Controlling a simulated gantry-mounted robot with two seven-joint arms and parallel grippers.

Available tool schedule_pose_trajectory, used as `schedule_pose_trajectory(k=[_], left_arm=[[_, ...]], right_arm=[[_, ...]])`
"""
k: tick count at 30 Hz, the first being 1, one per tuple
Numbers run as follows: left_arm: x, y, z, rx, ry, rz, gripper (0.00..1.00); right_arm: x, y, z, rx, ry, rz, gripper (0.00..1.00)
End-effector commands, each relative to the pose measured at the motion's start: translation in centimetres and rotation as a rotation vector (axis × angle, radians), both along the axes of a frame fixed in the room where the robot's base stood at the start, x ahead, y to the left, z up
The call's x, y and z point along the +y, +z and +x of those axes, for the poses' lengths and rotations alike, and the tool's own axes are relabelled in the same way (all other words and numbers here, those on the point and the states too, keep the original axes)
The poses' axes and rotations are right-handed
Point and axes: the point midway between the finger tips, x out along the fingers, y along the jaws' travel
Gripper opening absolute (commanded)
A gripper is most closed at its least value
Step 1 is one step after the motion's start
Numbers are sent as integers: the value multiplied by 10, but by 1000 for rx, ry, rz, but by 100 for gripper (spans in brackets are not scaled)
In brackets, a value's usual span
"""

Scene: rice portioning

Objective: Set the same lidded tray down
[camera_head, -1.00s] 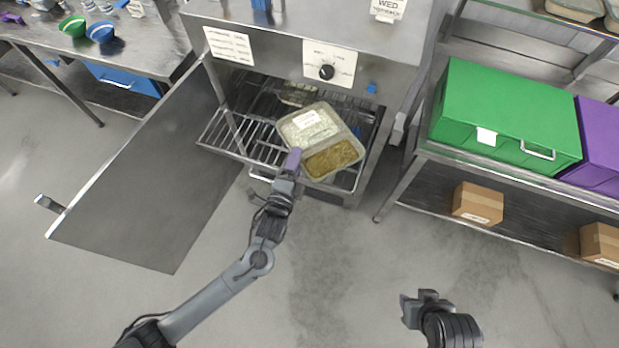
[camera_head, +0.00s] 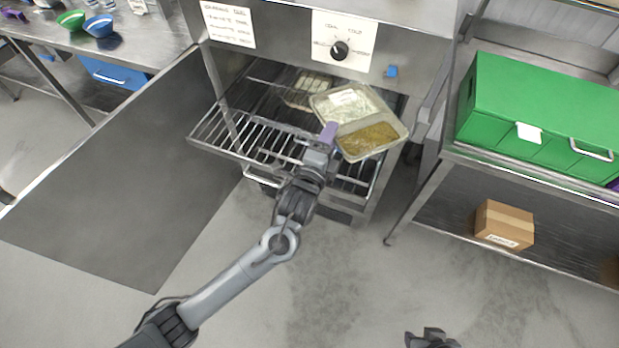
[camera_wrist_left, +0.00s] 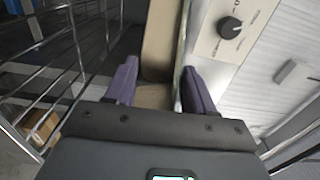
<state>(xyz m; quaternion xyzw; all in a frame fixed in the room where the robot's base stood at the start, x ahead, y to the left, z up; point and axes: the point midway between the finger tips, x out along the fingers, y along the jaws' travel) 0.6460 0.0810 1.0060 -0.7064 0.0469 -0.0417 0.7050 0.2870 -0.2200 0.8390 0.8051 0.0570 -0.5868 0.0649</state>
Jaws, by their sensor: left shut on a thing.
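The lidded tray (camera_head: 362,118) is held at the mouth of the open cabinet, over the right part of the pulled-out wire rack (camera_head: 240,140). It has a clear lid with a pale label, and a brown-green food fills its near part. My left gripper (camera_head: 328,135) is shut on the tray's near left edge. In the left wrist view the tray (camera_wrist_left: 160,45) shows edge-on between the purple fingers (camera_wrist_left: 155,85). The gap between tray and rack cannot be judged. My right gripper (camera_head: 430,338) is at the bottom edge, and its fingers are mostly cut off.
Another tray (camera_head: 308,90) lies deeper inside the cabinet. The cabinet door (camera_head: 120,180) hangs open at left. A green box (camera_head: 540,115) stands on a steel shelf unit at right, with a cardboard box (camera_head: 503,224) below. The floor in front is clear.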

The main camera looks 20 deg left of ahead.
Motion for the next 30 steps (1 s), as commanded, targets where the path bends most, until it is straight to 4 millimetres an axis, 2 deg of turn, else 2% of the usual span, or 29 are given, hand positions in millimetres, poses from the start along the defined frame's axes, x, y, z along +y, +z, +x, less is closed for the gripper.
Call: schedule_pose_trajectory(k=[5,18,24,30], left_arm=[[15,-12,-13,-1,1,0,23],[72,-59,-69,-1,1,1,23],[82,-66,-78,-3,1,0,23],[82,-76,-79,-3,1,-2,23]], right_arm=[[0,-6,0,-1,1,-1,38],[1,-16,0,-1,-2,4,38],[2,-17,0,-1,-5,7,38],[2,-21,0,-2,-6,9,38]])
